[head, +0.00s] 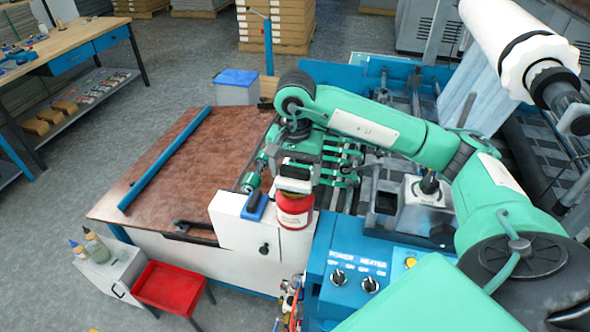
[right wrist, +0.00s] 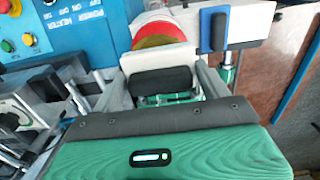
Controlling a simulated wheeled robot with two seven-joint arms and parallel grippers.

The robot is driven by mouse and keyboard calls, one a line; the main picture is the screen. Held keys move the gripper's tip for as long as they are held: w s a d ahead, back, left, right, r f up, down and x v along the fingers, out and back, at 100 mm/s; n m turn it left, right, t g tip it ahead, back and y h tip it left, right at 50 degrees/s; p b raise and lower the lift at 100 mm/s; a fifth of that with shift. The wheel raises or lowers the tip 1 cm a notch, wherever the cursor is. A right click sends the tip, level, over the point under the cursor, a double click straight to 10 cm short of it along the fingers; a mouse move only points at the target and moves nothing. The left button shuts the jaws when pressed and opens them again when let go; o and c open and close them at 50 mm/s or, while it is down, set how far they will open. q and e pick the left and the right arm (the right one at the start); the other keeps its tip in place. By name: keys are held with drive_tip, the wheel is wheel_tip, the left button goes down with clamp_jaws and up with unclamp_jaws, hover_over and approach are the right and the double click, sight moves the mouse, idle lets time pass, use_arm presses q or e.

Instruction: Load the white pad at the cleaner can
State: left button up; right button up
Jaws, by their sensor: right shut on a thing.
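A white pad with a dark back (head: 293,185) is held in my right gripper (head: 292,172), right at the top of the red cleaner can (head: 295,212). In the right wrist view the pad's dark back (right wrist: 162,80) sits between the fingers, with its pale face (right wrist: 158,57) towards the can (right wrist: 160,35). The can shows red and yellow there, partly hidden by the pad. I cannot tell whether pad and can touch. My left gripper is not in view.
The blue control panel (head: 350,272) stands at the front right. A brown table (head: 180,165) with a blue bar lies left. A red tray (head: 170,287) is lower left.

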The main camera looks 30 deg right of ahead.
sight(295, 168)
drive_tip(key=shift+f, duration=0.1)
drive_tip(key=shift+r+p, duration=0.45)
drive_tip(key=shift+r, duration=0.5)
drive_tip(key=shift+r+p, duration=0.9)
drive_tip(key=shift+r, duration=1.7)
